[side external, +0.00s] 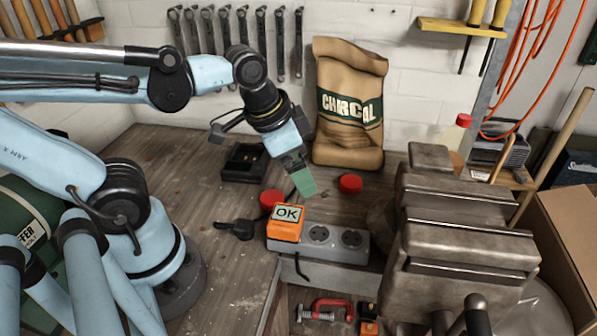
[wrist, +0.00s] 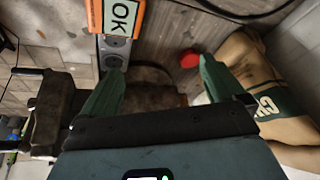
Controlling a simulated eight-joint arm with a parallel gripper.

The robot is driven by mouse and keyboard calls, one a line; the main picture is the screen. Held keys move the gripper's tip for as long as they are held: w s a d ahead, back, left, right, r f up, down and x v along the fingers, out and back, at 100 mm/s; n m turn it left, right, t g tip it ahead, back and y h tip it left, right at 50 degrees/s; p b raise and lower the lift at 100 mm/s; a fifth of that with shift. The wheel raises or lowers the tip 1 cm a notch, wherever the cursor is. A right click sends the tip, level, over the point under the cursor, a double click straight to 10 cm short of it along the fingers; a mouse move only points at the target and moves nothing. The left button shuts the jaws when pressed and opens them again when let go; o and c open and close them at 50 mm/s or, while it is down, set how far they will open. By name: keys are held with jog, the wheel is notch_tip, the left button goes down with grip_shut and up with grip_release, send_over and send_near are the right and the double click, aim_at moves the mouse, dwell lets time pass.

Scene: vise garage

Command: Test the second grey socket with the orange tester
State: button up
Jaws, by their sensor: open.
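The orange tester (side external: 284,230) sits on the left end of the grey socket strip (side external: 334,255) and its display reads OK. Two round sockets show bare to its right, a nearer one (side external: 319,233) and one further right (side external: 353,238). What lies under the tester is hidden. In the wrist view the tester (wrist: 117,17) is at the top, with the sockets of the strip (wrist: 113,55) below it. My gripper (side external: 304,188) has green fingers and hangs above and behind the strip, apart from the tester. In the wrist view my gripper (wrist: 160,68) is open and empty.
A large metal vise (side external: 455,235) stands close right of the strip. Red caps (side external: 350,183) (side external: 270,198) lie behind the strip. A charcoal bag (side external: 348,110) stands at the wall. A dark tray (side external: 243,162) is at back left. A red clamp (side external: 325,309) lies in front, lower down.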

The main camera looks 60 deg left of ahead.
aim_at(286, 215)
jog(key=s+d+m+g, duration=0.1)
jog(key=m, duration=0.1)
jog(key=s+d+m+g, duration=0.1)
jog(key=m+g, duration=0.1)
jog(key=shift+s, duration=0.35)
jog(key=shift+s+d+r+m+g, duration=0.15)
jog(key=shift+s+d+m+g, duration=0.1)
jog(key=shift+s+m+g, duration=0.4)
jog(key=shift+w, duration=0.2)
jog(key=shift+f, duration=4.5)
jog(key=shift+s+d, duration=0.1)
jog(key=shift+c, duration=0.3)
jog(key=c, duration=1.4)
jog(key=shift+r, duration=3)
